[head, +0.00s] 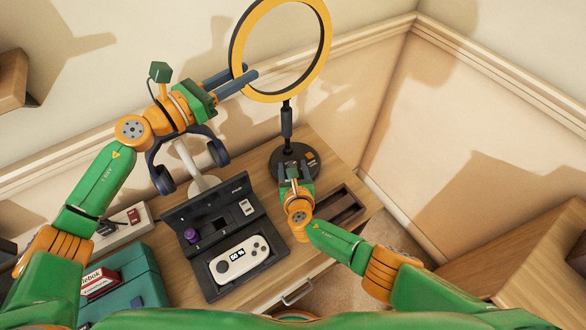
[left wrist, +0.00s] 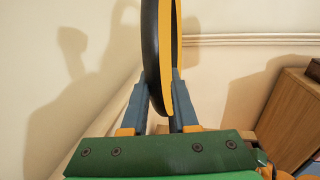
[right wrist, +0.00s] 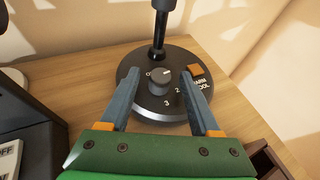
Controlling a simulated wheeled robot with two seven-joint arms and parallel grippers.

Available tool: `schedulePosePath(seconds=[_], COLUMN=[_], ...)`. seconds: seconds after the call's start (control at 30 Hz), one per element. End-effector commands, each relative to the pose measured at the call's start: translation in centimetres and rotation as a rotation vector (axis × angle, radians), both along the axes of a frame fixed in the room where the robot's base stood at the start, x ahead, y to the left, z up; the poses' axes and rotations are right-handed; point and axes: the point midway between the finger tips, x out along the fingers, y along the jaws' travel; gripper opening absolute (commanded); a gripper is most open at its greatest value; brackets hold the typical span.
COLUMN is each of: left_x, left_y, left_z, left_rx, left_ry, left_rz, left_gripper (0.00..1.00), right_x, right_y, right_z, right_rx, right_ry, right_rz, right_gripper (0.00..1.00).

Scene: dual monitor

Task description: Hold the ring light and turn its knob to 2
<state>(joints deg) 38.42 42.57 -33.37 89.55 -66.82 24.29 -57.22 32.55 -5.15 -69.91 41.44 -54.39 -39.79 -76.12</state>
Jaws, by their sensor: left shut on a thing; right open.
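The ring light has a yellow and black ring (head: 325,62), a black pole and a round black base (head: 277,160) on the desk. My left gripper (head: 245,82) is shut on the ring's lower left edge; the left wrist view shows the ring (left wrist: 158,55) between its fingers (left wrist: 158,100). The grey knob (right wrist: 159,80) sits on the base, with a white pointer line on top and the marks 2 and 3 beside it. My right gripper (right wrist: 158,85) is open, with its fingers on either side of the knob, apart from it. In the head view my right gripper (head: 292,172) hides the knob.
An orange switch (right wrist: 196,70) marked WARM and COOL is close to a right fingertip. A black console (head: 210,222) with a white controller (head: 238,262) stands left of the base. Headphones (head: 160,178) hang on a white stand. An open compartment (head: 345,205) is right of my right gripper.

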Motion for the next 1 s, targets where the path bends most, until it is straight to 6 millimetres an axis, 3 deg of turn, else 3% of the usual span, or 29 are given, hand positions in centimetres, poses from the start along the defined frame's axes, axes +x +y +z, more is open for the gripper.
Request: schedulePosePath(seconds=[0.27,0.5,0.7,1.0], left_x=[0.0,0.0,0.0,0.0], left_y=[0.0,0.0,0.0,0.0], left_z=[-0.1,-0.1,-0.1,-0.1], left_rx=[0.001,0.001,0.001,0.001], left_ry=[0.002,0.002,0.002,0.002], left_rz=[-0.001,-0.001,-0.001,-0.001], left_gripper=[0.0,0.0,0.0,0.0], right_x=[-2.5,-7.4,-10.4,-11.0], right_y=[-0.3,-0.9,-1.3,-1.4], right_z=[0.9,2.9,4.2,4.6], right_rx=[0.006,0.001,0.0,-0.001], right_ry=[0.002,0.003,0.003,0.001], right_rz=[0.0,0.0,0.0,-0.001], right_gripper=[0.63,0.63,0.63,0.63])
